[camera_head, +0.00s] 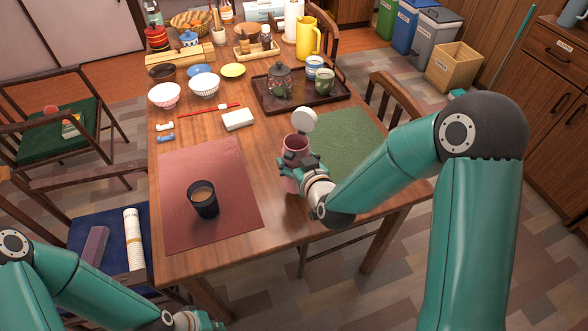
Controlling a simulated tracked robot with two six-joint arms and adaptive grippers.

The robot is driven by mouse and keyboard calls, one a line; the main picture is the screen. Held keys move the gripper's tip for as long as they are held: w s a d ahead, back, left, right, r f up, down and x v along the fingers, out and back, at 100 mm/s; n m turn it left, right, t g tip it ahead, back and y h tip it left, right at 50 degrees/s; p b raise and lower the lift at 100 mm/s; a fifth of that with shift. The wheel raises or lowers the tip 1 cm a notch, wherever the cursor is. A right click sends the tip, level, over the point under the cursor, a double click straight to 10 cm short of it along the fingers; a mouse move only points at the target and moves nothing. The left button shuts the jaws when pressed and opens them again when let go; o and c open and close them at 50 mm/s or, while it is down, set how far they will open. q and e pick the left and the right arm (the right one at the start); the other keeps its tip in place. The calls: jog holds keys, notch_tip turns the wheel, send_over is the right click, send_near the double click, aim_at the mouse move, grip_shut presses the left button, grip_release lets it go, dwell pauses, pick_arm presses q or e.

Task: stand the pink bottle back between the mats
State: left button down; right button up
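The pink bottle (296,143) stands upright, or nearly so, in the gap between the red mat (239,211) and the green mat (347,137). A round white piece that looks like its open lid sits at its top right. My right gripper (297,163) reaches in from the right with its fingers around the bottle's middle, shut on it. The gripper hides part of the bottle, and I cannot tell for sure whether its base touches the table. My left gripper (198,322) is low at the bottom edge, away from the mats, its fingers mostly cut off.
A dark cup (204,207) with a brown drink stands on the red mat. A white block (238,119) lies behind the bottle. A dark tray (262,103) with a glass jar and cups is farther back. Bowls (164,95) stand at the back left. Chairs surround the table.

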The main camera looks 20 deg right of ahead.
jog(key=shift+f, duration=1.6)
jog(key=o, duration=1.6)
jog(key=shift+f, duration=0.1)
